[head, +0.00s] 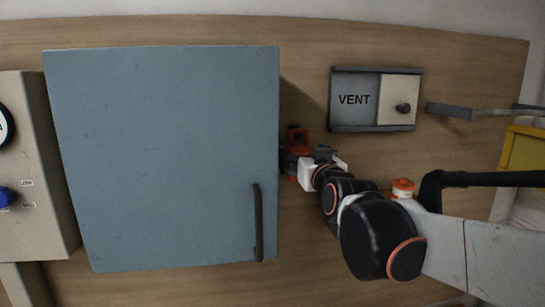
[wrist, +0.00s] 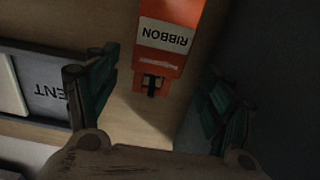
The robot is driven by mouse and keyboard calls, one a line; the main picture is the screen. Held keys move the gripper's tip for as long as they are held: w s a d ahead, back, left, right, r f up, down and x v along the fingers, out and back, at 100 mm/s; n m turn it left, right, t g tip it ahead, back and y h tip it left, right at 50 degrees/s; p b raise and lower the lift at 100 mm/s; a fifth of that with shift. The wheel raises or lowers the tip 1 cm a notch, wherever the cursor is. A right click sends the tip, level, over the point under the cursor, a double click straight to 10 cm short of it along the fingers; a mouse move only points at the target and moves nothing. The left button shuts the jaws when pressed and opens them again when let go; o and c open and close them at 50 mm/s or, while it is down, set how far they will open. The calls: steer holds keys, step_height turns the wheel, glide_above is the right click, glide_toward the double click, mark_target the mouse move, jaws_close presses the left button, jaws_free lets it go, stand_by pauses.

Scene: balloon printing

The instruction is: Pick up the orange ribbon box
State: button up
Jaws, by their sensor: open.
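The orange ribbon box (wrist: 166,62), with a white label reading RIBBON, shows at the top centre of the wrist view, upside down. It has a small black part at its near end. My gripper (wrist: 160,88) is open, with its green-padded fingers on either side of the picture and the box between and beyond them. In the head view the orange box (head: 297,138) is small, just right of the blue cabinet, and partly hidden. My gripper (head: 298,160) is beside its lower end there. I cannot tell whether they touch.
The blue-grey cabinet (head: 165,155) with a black handle stands close on the left of my gripper. A VENT panel (head: 354,100) with a sliding cover is at the upper right. A small orange-and-white object (head: 402,188) is beside my arm. A grey control box (head: 35,180) is at far left.

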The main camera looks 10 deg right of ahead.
mark_target(301, 152)
steer(key=shift+w, duration=0.3)
steer(key=shift+w+r+p, duration=0.2)
steer(key=shift+w+p, duration=0.15)
steer(key=shift+p, duration=0.45)
steer(key=shift+w+d+f+p, duration=0.15)
steer(key=shift+w+p, duration=0.2)
steer(key=shift+w, duration=0.8)
steer(key=shift+w+f+p, duration=0.1)
steer(key=shift+w+p, duration=0.2)
steer(key=shift+w, duration=0.8)
steer(key=c, duration=1.2)
